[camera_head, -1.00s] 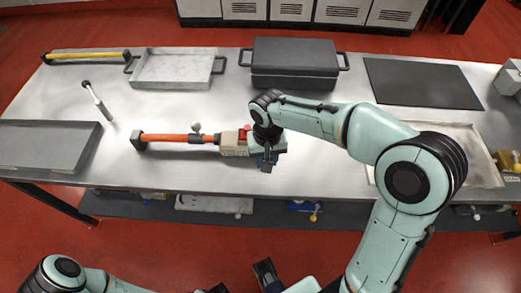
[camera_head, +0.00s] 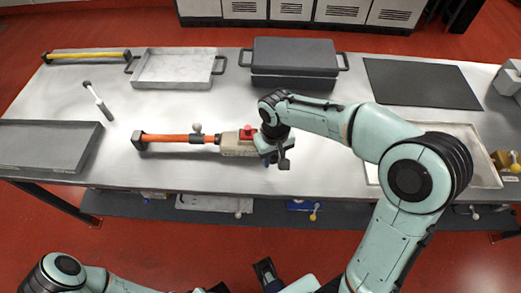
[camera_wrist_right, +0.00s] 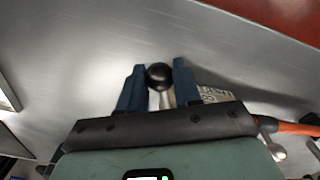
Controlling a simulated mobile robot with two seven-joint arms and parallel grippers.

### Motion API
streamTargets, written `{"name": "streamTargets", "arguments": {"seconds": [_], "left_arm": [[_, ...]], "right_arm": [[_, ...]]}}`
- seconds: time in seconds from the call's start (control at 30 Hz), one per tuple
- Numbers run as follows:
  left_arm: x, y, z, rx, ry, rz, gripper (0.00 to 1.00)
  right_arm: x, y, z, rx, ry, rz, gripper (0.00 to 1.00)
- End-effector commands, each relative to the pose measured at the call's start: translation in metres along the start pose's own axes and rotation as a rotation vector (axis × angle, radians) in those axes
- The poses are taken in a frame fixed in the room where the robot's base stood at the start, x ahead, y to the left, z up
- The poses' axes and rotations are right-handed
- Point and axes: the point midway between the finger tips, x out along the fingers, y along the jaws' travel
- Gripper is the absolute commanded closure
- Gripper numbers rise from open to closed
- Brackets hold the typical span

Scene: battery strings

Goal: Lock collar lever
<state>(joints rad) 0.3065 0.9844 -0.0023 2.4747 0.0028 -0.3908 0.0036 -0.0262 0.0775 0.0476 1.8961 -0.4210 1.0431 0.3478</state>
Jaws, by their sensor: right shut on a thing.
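A pole tool lies across the bench, with an orange shaft (camera_head: 175,138), a beige body (camera_head: 236,148) and a red part (camera_head: 247,132) on top. My right gripper (camera_head: 280,160) is at the right end of the body. In the right wrist view, the blue fingers of my right gripper (camera_wrist_right: 158,83) stand either side of a black ball knob (camera_wrist_right: 159,76) on a pale metal lever (camera_wrist_right: 166,98). The gripper is shut on this lever. The collar itself is hidden behind the gripper. A dark blue finger of my left gripper seems to show at the bottom edge.
A grey tray (camera_head: 87,155) stands at the left and a pale tray (camera_head: 136,72) at the back. A dark lidded case (camera_head: 294,83) and a black mat (camera_head: 420,97) are behind my right arm. A small hand tool (camera_head: 99,101) lies at the left. Bare bench lies before the pole tool.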

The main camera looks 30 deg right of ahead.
Motion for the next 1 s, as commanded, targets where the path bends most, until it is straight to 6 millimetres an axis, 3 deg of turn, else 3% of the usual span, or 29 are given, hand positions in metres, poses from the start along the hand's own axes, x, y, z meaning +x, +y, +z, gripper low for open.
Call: {"name": "streamTargets", "arguments": {"seconds": [0.5,1.0], "left_arm": [[-0.009,0.003,-0.001,0.001,0.003,0.001,0.57],[-0.011,0.004,-0.001,0.001,0.003,0.001,0.57]], "right_arm": [[-0.001,0.016,-0.001,-0.198,0.0,0.001,0.99],[-0.001,0.02,-0.002,-0.239,-0.001,0.0,0.99]]}}
